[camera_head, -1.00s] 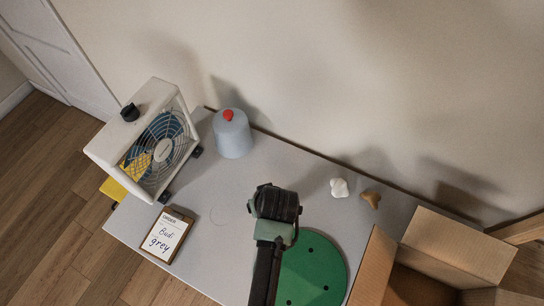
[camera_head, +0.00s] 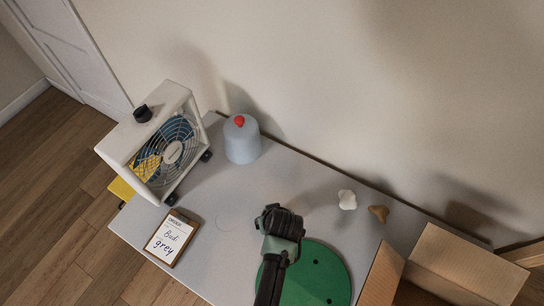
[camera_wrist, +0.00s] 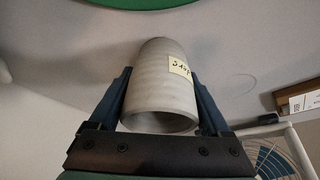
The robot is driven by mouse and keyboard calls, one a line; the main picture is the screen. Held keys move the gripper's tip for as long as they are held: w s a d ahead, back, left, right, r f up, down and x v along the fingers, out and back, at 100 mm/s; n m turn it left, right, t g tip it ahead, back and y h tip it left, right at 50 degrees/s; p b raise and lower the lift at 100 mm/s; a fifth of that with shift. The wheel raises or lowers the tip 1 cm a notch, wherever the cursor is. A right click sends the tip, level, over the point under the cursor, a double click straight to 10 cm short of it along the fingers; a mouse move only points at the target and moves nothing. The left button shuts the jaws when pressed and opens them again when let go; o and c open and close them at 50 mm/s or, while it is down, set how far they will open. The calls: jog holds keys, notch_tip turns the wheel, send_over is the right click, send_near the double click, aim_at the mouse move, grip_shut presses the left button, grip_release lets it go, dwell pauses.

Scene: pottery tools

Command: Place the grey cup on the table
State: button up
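The grey cup (camera_wrist: 160,85) shows in the wrist view with a small yellow note on its side and its open mouth toward the camera. My gripper (camera_wrist: 163,95) has one blue finger along each side of the cup, and both press against it. In the head view my gripper's wrist hangs over the grey table (camera_head: 310,180), beside the green disc; the cup and the fingers are hidden there beneath it. I cannot tell how far the cup is from the table top.
A fan (camera_head: 160,145) stands at the left, with a clipboard reading "grey" (camera_head: 172,238) in front. A blue-grey lidded pot (camera_head: 242,145) stands at the back. A green disc (camera_head: 325,280), small white (camera_head: 347,200) and brown (camera_head: 379,213) lumps and a cardboard box (camera_head: 455,270) lie to the right.

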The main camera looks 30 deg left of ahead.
jog(key=shift+o, duration=1)
jog(key=shift+r, duration=0.3)
jog(key=p+v, duration=0.1)
jog(key=v, duration=1)
jog(key=shift+r, duration=0.35)
jog(key=shift+s, duration=0.1)
